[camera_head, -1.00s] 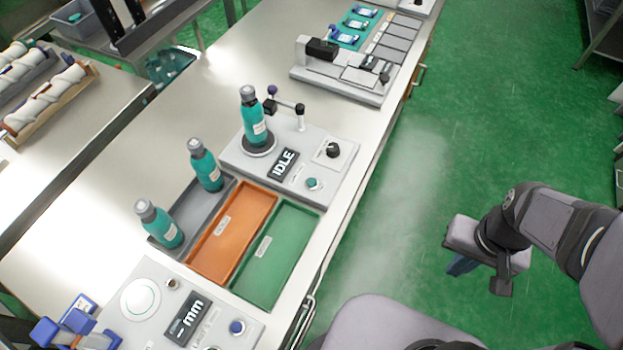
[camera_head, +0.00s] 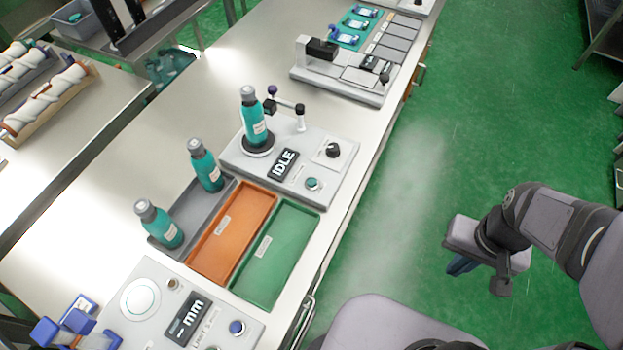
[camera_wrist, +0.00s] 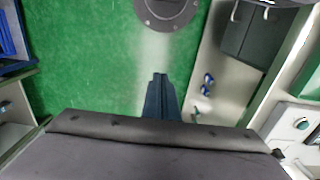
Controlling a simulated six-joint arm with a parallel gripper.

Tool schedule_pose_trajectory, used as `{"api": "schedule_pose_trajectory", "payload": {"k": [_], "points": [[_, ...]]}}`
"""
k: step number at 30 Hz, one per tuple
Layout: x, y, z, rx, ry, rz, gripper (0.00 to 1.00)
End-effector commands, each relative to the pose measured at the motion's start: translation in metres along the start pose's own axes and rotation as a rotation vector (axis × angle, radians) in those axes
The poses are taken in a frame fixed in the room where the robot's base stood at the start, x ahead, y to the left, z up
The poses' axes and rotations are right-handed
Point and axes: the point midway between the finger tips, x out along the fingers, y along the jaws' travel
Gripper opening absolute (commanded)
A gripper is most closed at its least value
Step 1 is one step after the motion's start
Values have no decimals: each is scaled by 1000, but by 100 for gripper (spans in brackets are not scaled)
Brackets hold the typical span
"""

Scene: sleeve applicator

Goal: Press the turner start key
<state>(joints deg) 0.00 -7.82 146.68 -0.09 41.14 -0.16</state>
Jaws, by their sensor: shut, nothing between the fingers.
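The turner (camera_head: 235,160) is a light grey unit on the steel bench. It has an IDLE display (camera_head: 283,164), a black knob (camera_head: 333,150) and a round teal key (camera_head: 313,184) near its front edge, which looks like the start key. A teal bottle (camera_head: 253,118) stands upright on its dark turntable. My gripper (camera_head: 461,266) is off to the right over the green floor, well away from the turner. In the wrist view its blue fingers (camera_wrist: 160,78) are together and empty. I cannot make out the key there.
An orange tray (camera_head: 216,256) and a green tray (camera_head: 305,222) lie empty in front of the turner. A grey tray (camera_head: 186,206) holds two upright bottles. A gauge unit with an mm display (camera_head: 188,318) stands nearer. The floor between gripper and bench is clear.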

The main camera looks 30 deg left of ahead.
Motion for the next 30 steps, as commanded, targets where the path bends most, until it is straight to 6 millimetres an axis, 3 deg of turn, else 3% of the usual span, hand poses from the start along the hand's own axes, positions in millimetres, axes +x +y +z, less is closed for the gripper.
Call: {"api": "schedule_pose_trajectory", "payload": {"k": [17, 23, 30], "points": [[0, -7, 0, -32, 0, 0, 0], [0, -34, 4, -155, -9, 1, 0], [8, -84, 26, -411, -53, 11, 0]]}}
